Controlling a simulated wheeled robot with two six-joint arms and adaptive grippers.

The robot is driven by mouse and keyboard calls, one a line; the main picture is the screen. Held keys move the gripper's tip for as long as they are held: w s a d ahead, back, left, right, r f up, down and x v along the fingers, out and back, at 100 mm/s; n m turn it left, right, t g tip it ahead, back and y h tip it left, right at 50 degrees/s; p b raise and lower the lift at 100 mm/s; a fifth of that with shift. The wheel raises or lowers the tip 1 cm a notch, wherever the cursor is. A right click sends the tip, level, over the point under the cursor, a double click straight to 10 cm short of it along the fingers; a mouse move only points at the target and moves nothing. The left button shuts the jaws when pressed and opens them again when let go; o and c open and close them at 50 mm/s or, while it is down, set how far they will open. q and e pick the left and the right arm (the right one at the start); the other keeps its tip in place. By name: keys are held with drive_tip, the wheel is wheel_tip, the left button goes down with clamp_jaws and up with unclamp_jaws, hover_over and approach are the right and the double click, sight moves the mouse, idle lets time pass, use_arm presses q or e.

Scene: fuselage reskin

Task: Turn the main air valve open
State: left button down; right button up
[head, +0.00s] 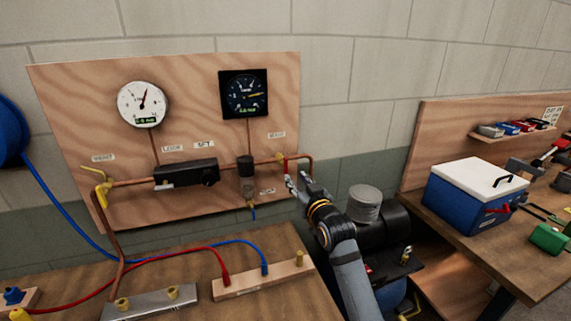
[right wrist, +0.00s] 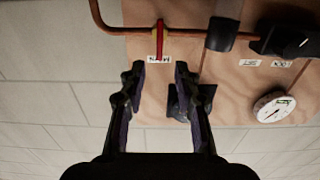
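In the right wrist view the valve (right wrist: 160,33) shows a red lever lying crosswise to the pipe, next to a small white label. My right gripper (head: 297,180) is just below and right of the valve in the head view. In the right wrist view the gripper (right wrist: 160,75) is open and empty. Its two fingers are spread with the lever beyond and roughly between their tips, seemingly apart from it. My left gripper is not in view.
The panel (head: 210,120) carries a white gauge (head: 142,104), a black gauge (head: 243,94), a black pipe unit (head: 186,173) and a second yellow valve (head: 100,185) at left. A grey-capped black tank (head: 366,204) stands close right of my right arm. A blue cooler (head: 472,200) sits on the right bench.

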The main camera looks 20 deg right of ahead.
sight(287, 164)
drive_tip(key=w+p, duration=0.1)
drive_tip(key=w, duration=0.2)
drive_tip(key=w+p, duration=0.1)
drive_tip(key=w, duration=0.3)
drive_tip(key=w+p, duration=0.1)
drive_tip(key=w, duration=0.2)
drive_tip(key=shift+w+a+r, duration=0.15)
drive_tip(key=shift+w+r, duration=0.1)
drive_tip(key=shift+r, duration=0.05)
clamp_jaws()
